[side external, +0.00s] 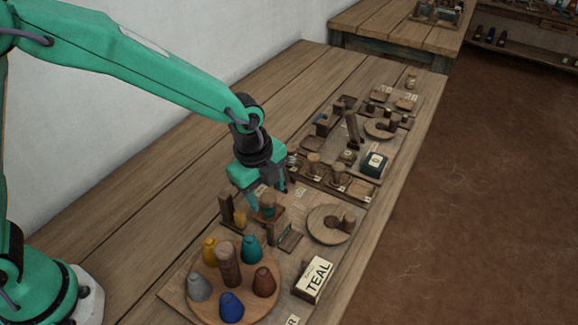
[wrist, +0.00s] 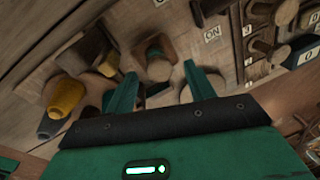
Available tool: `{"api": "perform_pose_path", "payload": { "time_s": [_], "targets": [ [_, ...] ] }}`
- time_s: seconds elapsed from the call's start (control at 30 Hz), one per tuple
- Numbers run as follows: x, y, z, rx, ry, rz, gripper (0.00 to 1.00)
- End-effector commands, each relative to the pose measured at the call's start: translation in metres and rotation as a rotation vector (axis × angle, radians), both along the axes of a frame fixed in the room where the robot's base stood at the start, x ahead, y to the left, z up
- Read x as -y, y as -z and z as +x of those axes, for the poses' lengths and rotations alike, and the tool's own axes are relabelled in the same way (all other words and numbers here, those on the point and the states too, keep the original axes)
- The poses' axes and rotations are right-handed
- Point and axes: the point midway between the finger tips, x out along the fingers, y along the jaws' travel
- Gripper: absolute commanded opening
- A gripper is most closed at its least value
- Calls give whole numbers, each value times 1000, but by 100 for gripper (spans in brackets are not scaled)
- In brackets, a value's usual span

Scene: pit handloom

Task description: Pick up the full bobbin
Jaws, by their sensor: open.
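A wooden bobbin with a teal winding (side external: 268,206) stands on a small square wooden holder, and I take it to be the full bobbin. In the wrist view the bobbin (wrist: 157,66) shows end-on, just past and between my fingertips. My gripper (side external: 266,196) points down close over it, with its fingers apart. In the wrist view my gripper (wrist: 160,72) is open, with nothing clamped. The side view does not show clearly whether a finger touches the bobbin.
A round board (side external: 190,290) with several coloured cones around a wooden post stands in front. Upright wooden blocks (side external: 226,209) stand close left. Trays of small parts (side external: 330,182) lie behind.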

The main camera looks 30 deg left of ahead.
Motion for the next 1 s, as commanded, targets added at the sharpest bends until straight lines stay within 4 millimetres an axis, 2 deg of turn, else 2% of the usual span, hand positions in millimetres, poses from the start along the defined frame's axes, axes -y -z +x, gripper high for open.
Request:
{"api": "perform_pose_path", "payload": {
  "time_s": [0.1, 0.3, 0.87, 1.0],
  "targets": [
    [1, 16, 0, -3, 0, 2, 54],
    [2, 32, 3, -2, 0, 1, 54],
    [2, 34, 3, 0, 0, 0, 54],
    [2, 34, 3, 0, 0, 0, 29]
  ]
}}
